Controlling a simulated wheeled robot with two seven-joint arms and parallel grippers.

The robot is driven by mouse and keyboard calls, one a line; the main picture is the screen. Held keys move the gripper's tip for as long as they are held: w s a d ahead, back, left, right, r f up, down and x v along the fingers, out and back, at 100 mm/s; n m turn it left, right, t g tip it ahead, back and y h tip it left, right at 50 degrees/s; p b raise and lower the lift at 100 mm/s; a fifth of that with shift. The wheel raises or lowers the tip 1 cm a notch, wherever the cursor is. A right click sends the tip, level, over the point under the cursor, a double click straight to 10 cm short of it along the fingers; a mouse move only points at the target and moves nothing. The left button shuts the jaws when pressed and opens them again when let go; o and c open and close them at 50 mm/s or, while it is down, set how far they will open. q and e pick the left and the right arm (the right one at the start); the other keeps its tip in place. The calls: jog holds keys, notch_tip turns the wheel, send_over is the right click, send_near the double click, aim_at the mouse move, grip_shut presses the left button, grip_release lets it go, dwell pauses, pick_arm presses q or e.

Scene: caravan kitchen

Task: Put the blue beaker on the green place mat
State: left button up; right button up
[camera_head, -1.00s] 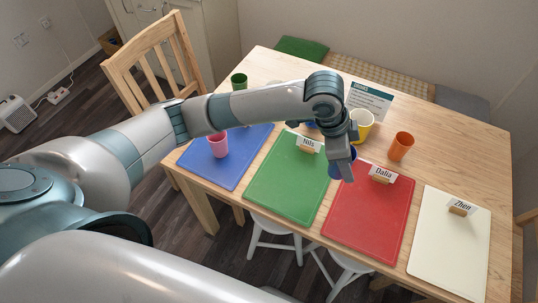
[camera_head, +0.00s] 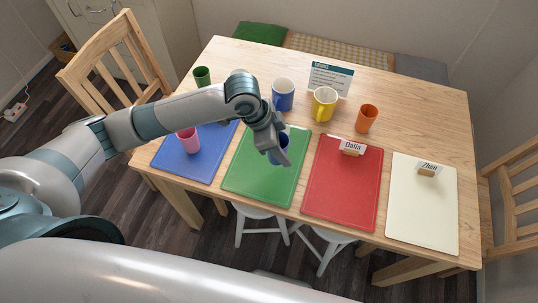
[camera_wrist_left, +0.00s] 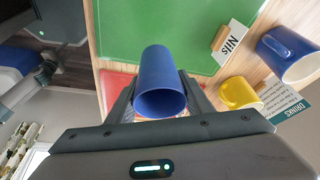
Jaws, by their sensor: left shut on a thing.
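The blue beaker (camera_head: 283,143) is between the fingers of my left gripper (camera_head: 276,152), which is shut on it. In the head view it appears over the right part of the green place mat (camera_head: 240,178); its height above the mat is hard to tell. In the left wrist view the beaker (camera_wrist_left: 160,75) sits between the two fingers (camera_wrist_left: 160,98), with the green mat (camera_wrist_left: 130,25) beyond it and a strip of red mat nearby. My right gripper is not in view.
The Nils card (camera_wrist_left: 230,42) stands by the green mat. A blue mug (camera_head: 283,97), yellow mug (camera_head: 324,105) and orange cup (camera_head: 366,119) stand behind. A pink cup (camera_head: 187,141) is on the blue mat (camera_head: 195,166). The red mat (camera_head: 340,190) lies to the right.

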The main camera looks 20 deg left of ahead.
pick_arm(q)
jog(key=a, duration=0.1)
jog(key=a+f, duration=0.2)
jog(key=shift+s+a+p, duration=0.3)
jog(key=shift+f, duration=0.1)
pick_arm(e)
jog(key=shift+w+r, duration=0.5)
pick_arm(q)
notch_tip(320, 180, down, 3)
jog(key=shift+f+p, duration=0.2)
jog(key=shift+p, duration=0.4)
jog(key=shift+f, duration=0.3)
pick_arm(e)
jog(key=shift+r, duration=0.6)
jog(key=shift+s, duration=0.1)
pick_arm(q)
jog(key=o, duration=1)
jog(key=shift+f, duration=0.15)
